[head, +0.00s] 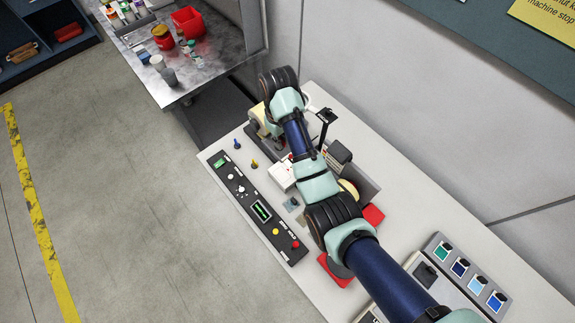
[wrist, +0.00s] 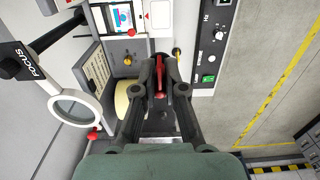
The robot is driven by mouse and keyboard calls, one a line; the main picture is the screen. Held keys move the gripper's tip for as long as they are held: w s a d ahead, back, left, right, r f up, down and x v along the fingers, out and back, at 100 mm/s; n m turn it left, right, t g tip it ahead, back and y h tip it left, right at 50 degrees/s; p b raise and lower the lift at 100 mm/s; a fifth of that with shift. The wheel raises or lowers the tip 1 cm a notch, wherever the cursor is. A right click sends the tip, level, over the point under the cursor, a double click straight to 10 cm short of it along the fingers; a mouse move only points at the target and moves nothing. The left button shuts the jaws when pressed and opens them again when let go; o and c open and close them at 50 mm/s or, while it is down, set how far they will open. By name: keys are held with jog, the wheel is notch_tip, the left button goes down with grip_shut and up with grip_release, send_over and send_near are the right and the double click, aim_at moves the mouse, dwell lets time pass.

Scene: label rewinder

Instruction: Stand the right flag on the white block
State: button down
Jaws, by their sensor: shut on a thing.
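My gripper (wrist: 160,62) is shut on a slim red flag-like piece (wrist: 160,82), seen between its fingers in the wrist view. My fingers hide part of the piece, so its full shape is unclear. In the head view my arm hides the gripper. A blue peg-like piece (head: 236,144) and a yellow one (head: 254,163) stand on the bench beside the control panel. A yellow piece also shows right of the fingertips in the wrist view (wrist: 178,53). A white block-like part (head: 281,176) sits partly under my arm; I cannot tell if it is the white block.
A black control panel (head: 256,210) lies along the bench (head: 215,155) edge. A magnifier (wrist: 72,106) marked FOCUS stands left of my gripper. A small screen (wrist: 121,18) is above. Red pads (head: 373,215) and a coloured swatch panel (head: 466,276) lie to the right.

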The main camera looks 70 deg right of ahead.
jog(key=shift+f+b, duration=4.6)
jog(key=shift+f, duration=5.45)
jog(key=shift+f, duration=0.1)
jog(key=c, duration=1.7)
grip_release()
jog(key=shift+f, duration=0.1)
jog(key=o, duration=0.5)
jog(key=shift+c, duration=0.2)
